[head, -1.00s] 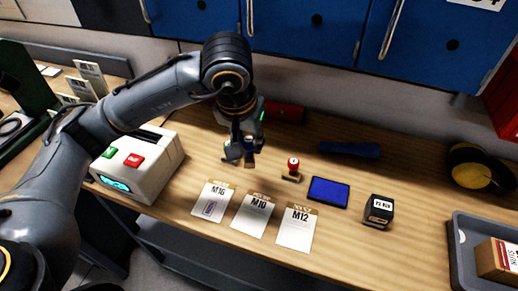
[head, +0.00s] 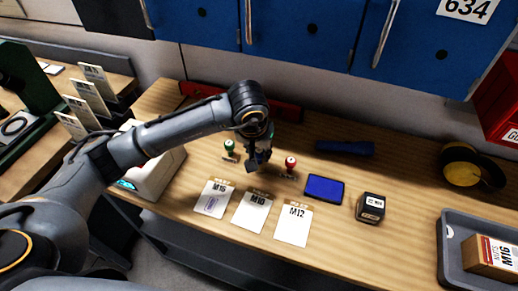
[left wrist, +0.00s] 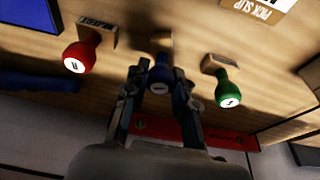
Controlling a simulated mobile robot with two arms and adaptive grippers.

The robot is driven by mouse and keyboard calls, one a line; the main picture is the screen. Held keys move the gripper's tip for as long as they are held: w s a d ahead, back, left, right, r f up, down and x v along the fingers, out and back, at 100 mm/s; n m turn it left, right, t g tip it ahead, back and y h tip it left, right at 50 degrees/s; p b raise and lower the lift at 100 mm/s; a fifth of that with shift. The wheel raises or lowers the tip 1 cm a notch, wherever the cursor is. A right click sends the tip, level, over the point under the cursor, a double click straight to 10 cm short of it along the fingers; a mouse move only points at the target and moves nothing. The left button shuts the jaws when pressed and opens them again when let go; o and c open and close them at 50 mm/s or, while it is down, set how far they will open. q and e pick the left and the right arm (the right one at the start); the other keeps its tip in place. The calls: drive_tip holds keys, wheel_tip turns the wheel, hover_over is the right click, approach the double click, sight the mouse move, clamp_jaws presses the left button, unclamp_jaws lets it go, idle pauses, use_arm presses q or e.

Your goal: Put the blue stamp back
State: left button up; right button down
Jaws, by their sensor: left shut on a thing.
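The blue stamp (left wrist: 160,75) is between the two fingers of my left gripper (left wrist: 157,88) in the left wrist view, with its round blue top facing the camera. In the head view my left gripper (head: 257,163) points down just above the table and mostly hides the stamp. I cannot tell whether the stamp's base touches the wood. The green stamp (head: 229,147) stands to its left and the red stamp (head: 290,164) to its right; they also show in the wrist view, green (left wrist: 226,92) and red (left wrist: 80,55). My right gripper is not in view.
A blue ink pad (head: 324,188) and a dark box (head: 370,208) lie to the right. Paper cards, among them M10 (head: 252,212) and M12 (head: 294,222), lie in front. A dark blue cylinder (head: 346,148) lies behind. A grey tray (head: 449,258) stands at far right.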

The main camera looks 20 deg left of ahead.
use_arm(q)
drive_tip(key=shift+f, duration=0.25)
drive_tip(key=o, duration=0.9)
drive_tip(key=shift+r, duration=0.1)
drive_tip(key=shift+r, duration=0.35)
drive_tip(key=b+v, duration=0.2)
drive_tip(key=v, duration=0.9)
drive_tip(key=shift+s+r, duration=0.1)
drive_tip(key=shift+r, duration=0.2)
